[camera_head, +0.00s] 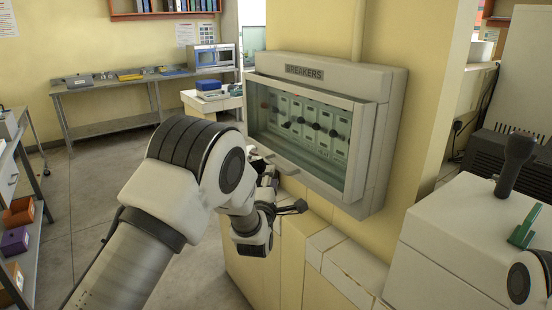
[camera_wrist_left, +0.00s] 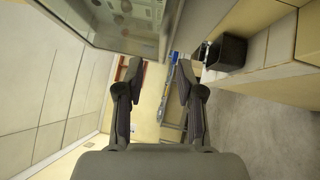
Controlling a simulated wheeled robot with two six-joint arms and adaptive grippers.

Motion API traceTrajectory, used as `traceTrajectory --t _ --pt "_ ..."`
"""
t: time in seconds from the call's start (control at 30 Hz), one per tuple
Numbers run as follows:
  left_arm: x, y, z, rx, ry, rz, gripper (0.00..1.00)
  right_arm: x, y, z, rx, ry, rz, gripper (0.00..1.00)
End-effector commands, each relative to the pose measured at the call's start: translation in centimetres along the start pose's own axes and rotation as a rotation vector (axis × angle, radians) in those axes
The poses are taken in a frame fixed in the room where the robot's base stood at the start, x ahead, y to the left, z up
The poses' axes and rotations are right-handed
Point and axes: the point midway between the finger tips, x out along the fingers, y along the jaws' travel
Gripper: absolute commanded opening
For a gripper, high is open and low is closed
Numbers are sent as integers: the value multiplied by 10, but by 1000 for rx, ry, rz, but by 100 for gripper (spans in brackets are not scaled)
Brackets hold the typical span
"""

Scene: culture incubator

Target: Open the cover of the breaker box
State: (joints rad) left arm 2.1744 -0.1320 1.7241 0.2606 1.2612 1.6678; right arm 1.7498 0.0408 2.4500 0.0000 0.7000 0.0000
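The grey breaker box (camera_head: 392,115) is mounted on the yellow wall, with a "BREAKERS" label on top. Its clear cover (camera_head: 352,150) has a pale frame and stands over the front; it looks shut. Several switches with dark knobs show through it. My left gripper (camera_head: 282,192) is just below and in front of the cover's lower left edge, partly hidden by my arm. In the left wrist view, its two fingers (camera_wrist_left: 160,68) are spread with nothing between them, and the box's cover (camera_wrist_left: 125,43) is above them, apart. My right gripper is not in view.
A pale ledge (camera_head: 345,262) runs below the box. A grey-white machine (camera_head: 450,235) with a black handle stands at right. A workbench (camera_head: 120,85) is at the back left, and a shelf with bins (camera_head: 40,225) at far left. The floor between is clear.

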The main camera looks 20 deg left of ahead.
Motion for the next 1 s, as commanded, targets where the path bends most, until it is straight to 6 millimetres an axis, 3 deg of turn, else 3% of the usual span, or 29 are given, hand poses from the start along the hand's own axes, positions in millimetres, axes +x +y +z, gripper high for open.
traceTrajectory --t 0.3,0.63,0.67,0.77,1.0 --pt "57 -1 -2 2 3 -6 37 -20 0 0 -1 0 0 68" --pt "67 -4 -2 6 2 -8 37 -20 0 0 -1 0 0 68" --pt "67 -4 -2 6 2 -8 34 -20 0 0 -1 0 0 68" --pt "67 -4 -2 6 2 -8 0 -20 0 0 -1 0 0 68" --pt "67 -4 -2 6 3 -9 0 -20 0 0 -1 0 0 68"
